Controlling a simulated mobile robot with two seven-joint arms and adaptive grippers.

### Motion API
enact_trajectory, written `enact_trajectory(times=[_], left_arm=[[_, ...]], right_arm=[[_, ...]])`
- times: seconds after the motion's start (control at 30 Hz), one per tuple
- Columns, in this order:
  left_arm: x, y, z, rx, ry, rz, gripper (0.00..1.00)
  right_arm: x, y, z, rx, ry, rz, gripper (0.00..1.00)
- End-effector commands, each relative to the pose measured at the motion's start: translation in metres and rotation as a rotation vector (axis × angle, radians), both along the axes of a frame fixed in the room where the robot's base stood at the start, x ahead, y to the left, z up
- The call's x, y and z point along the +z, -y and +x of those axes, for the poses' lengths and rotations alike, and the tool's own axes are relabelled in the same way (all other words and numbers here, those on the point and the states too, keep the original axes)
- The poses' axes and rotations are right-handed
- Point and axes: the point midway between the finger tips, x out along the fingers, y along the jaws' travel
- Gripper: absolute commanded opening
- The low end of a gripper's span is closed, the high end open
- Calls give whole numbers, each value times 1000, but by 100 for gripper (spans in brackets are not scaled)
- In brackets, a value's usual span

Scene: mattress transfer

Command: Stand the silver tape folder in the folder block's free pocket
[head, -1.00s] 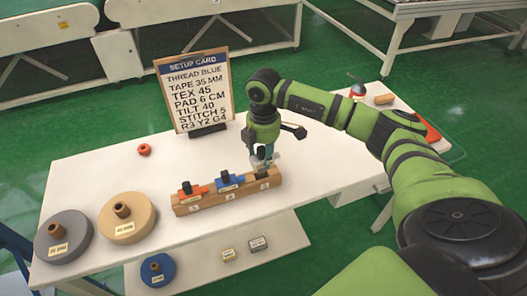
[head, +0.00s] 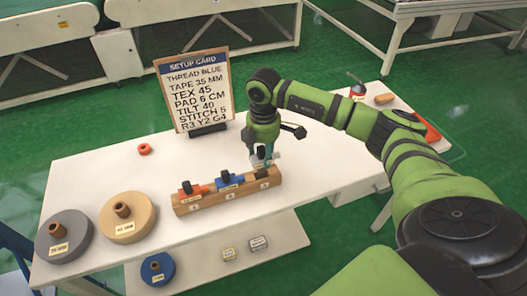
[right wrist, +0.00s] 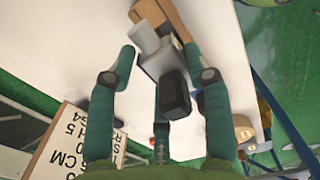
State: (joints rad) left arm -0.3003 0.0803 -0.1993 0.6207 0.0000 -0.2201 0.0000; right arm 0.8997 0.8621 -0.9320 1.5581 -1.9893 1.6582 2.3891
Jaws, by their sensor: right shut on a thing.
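The wooden folder block (head: 227,199) lies on the white table, with pockets labelled 1, 2 and 3. A red folder (head: 190,190) stands in the left pocket and a blue folder (head: 229,181) in the middle one. My right gripper (head: 263,158) is over the block's right end. In the right wrist view it is shut on the silver tape folder (right wrist: 162,62), a grey body with a black knob. The block's end (right wrist: 177,22) shows just beyond the folder. The fingers partly hide the folder in the head view; I cannot tell whether it is inside the right pocket. My left gripper is out of view.
The setup card (head: 194,92) stands behind the block, and a small orange-red ring (head: 144,149) lies left of it. A grey spool (head: 64,236) and a tan spool (head: 127,217) are at the left. A blue spool (head: 158,269) and two small boxes sit lower in front.

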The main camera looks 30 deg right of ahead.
Motion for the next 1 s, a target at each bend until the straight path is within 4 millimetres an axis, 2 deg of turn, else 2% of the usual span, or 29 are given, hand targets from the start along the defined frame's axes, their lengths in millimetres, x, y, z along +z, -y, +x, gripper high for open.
enact_trajectory(times=[0.37,1.0], left_arm=[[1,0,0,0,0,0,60],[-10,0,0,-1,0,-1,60]], right_arm=[[0,0,0,0,1,1,0],[-16,0,0,0,1,0,0]])
